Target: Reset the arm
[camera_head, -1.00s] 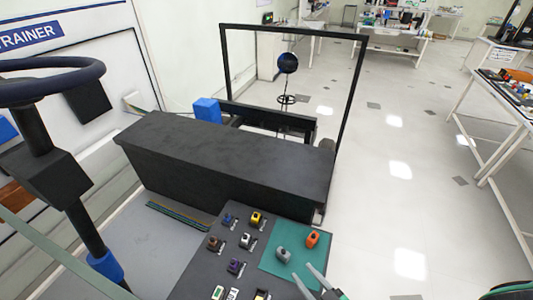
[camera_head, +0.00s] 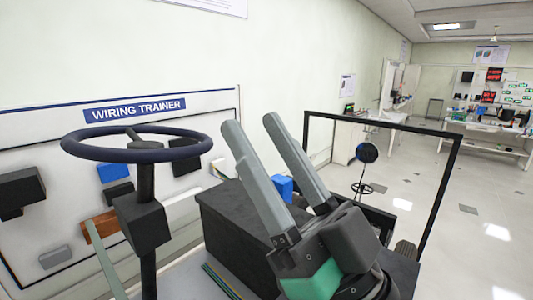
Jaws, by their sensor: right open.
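My right gripper (camera_head: 255,145) is raised in the foreground of the head view. Its two grey fingers point up and to the left and stand apart, with nothing between them. It is in front of the black chassis box (camera_head: 225,222) and hides much of it. My left gripper is not in view.
A dark steering wheel (camera_head: 137,145) on a column stands at the left. Behind it is the wiring trainer board (camera_head: 60,140) on the wall. A black frame (camera_head: 440,200) stands at the right. Open floor (camera_head: 480,205) lies beyond it.

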